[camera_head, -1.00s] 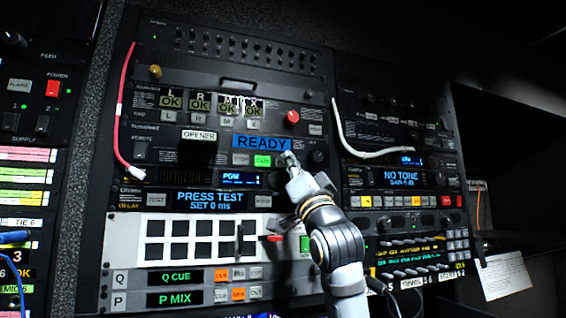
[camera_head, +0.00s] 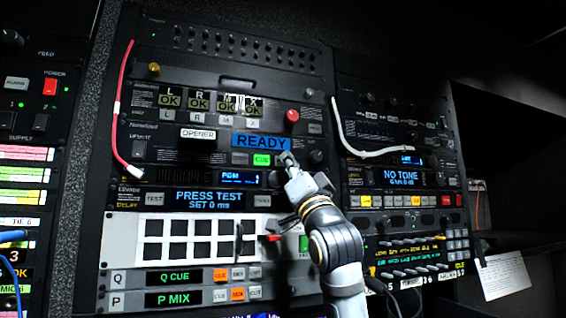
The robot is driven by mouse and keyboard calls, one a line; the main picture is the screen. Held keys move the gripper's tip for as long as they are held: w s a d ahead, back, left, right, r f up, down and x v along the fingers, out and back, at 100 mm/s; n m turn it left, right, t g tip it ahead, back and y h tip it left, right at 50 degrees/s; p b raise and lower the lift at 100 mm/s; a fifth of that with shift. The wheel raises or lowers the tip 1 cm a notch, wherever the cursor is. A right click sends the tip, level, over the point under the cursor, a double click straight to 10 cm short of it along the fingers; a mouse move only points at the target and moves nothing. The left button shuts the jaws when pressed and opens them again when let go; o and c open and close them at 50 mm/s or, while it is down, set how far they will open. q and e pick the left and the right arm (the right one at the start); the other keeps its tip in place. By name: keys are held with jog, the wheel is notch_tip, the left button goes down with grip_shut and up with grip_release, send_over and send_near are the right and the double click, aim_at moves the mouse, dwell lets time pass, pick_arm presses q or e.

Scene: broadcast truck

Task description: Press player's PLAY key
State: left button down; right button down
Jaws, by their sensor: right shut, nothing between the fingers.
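The player is the rack unit with the blue READY display (camera_head: 262,143) and the OPENER label (camera_head: 198,134). Its green lit CUE key (camera_head: 261,160) sits below the display. My right gripper (camera_head: 287,160) is shut and empty, with its fingertips at the panel just right of the CUE key. The fingertips cover that spot, so the PLAY key cannot be made out. I cannot tell whether the tips touch the panel. My left gripper is not in view.
A round dark knob (camera_head: 317,157) is close to the right of my fingertips. A red button (camera_head: 292,115) is above them. The PGM display (camera_head: 240,177) is below. A red cable (camera_head: 119,110) and a white cable (camera_head: 350,145) hang over the rack.

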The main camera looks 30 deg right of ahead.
jog(key=shift+w, duration=0.1)
jog(key=shift+w+d, duration=0.1)
jog(key=shift+w, duration=0.2)
jog(key=shift+w+d, duration=0.1)
jog(key=shift+w, duration=0.2)
dwell(1.0)
jog(key=shift+s+f+b, duration=0.1)
jog(key=shift+s+b, duration=0.25)
jog(key=shift+s, duration=0.15)
jog(key=shift+s+a, duration=0.15)
jog(key=shift+a, duration=0.05)
